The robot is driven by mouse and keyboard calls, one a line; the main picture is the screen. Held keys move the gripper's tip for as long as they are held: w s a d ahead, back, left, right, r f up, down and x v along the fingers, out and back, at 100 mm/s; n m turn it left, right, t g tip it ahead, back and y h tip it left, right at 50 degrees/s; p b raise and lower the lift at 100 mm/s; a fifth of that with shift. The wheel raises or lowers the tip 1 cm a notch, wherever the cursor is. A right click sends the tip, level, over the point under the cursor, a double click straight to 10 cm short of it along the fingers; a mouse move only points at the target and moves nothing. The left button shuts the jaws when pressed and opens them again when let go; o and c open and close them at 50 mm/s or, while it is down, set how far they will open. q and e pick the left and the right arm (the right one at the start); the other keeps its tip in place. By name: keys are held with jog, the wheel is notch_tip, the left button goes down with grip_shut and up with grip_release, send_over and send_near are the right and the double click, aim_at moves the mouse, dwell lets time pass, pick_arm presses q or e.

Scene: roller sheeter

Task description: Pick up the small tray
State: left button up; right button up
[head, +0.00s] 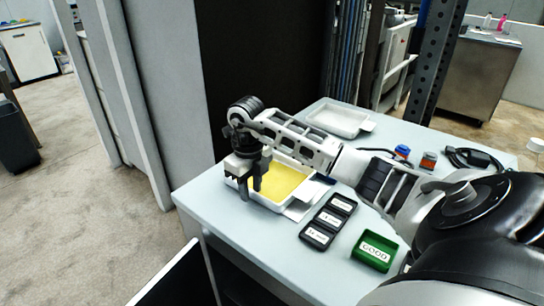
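A white tray with a yellow sheet or filling (285,184) sits on the light table, near its left edge. A second white tray (338,121), empty, lies farther back on the same table. Which one counts as the small tray I cannot tell for sure. My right gripper (252,188) points down at the left end of the yellow-filled tray. Its two dark fingers stand apart, with the tray's left wall close by or between them. Contact with the rim cannot be made out. The gripper and forearm hide part of this tray's left and back sides. My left gripper is not in view.
A black three-part labelled holder (328,220) and a green box marked GOOD (375,251) stand in front. Blue (402,152) and orange-red (429,160) small items and a black cable (473,158) lie to the right. A dark panel stands behind the table's left side.

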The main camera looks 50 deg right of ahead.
grip_shut()
jog(key=shift+r, duration=0.1)
jog(key=shift+w+d+r, duration=0.1)
jog(key=shift+r, duration=0.35)
notch_tip(320, 180, up, 2)
jog(key=shift+r+b, duration=0.25)
jog(key=shift+b, duration=0.2)
jog(key=s+a+r+p, duration=0.1)
jog(key=s+a+r, duration=0.7)
jog(key=a+r, duration=0.2)
jog(key=shift+a, duration=0.95)
